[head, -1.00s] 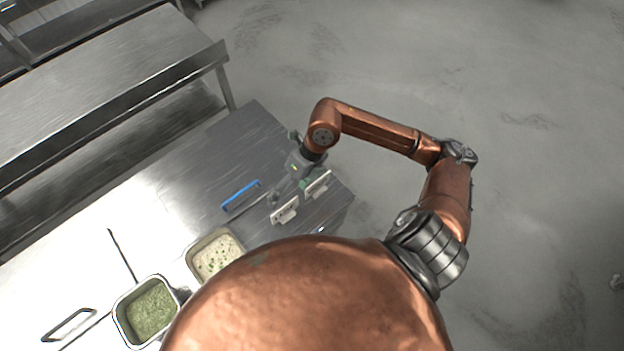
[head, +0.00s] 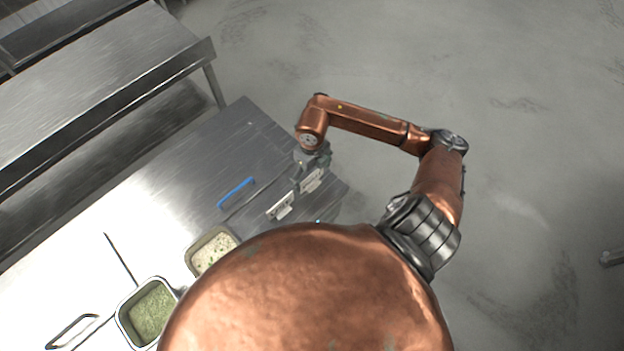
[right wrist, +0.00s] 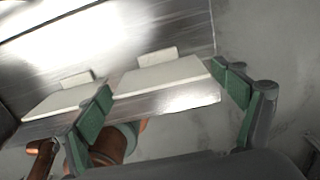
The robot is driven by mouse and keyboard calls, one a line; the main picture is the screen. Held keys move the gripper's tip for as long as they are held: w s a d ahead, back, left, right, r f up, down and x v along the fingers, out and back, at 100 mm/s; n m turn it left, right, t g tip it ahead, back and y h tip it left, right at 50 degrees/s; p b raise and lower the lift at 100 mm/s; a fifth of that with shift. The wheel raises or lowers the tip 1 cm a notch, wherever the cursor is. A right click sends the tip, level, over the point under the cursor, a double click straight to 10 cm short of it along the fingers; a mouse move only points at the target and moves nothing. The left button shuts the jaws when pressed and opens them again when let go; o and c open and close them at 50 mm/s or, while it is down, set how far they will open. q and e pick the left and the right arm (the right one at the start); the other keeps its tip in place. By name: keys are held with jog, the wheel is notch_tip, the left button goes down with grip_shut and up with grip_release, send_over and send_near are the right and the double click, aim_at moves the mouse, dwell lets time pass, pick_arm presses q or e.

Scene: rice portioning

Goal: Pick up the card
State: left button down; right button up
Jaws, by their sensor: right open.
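Two white cards on small stands are at the right end of the steel table. In the head view, one card (head: 281,206) is nearer and to the left, and the other card (head: 312,181) is beside my right gripper (head: 301,182). In the right wrist view, my right gripper (right wrist: 162,84) is open, with its green finger pads on either side of the right-hand card (right wrist: 162,78). I see no grip on it. The left-hand card (right wrist: 60,101) lies outside the left finger. My left gripper is not in view.
A blue-handled tool (head: 236,192) lies on the table (head: 190,170) left of the cards. A pan of pale rice (head: 190,262) and a pan of green food (head: 122,318) sit farther left. A steel bench (head: 100,80) stands behind. Open floor lies to the right.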

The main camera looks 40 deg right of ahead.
jog(key=shift+f, duration=0.1)
jog(key=shift+c, duration=0.4)
jog(key=c, duration=0.6)
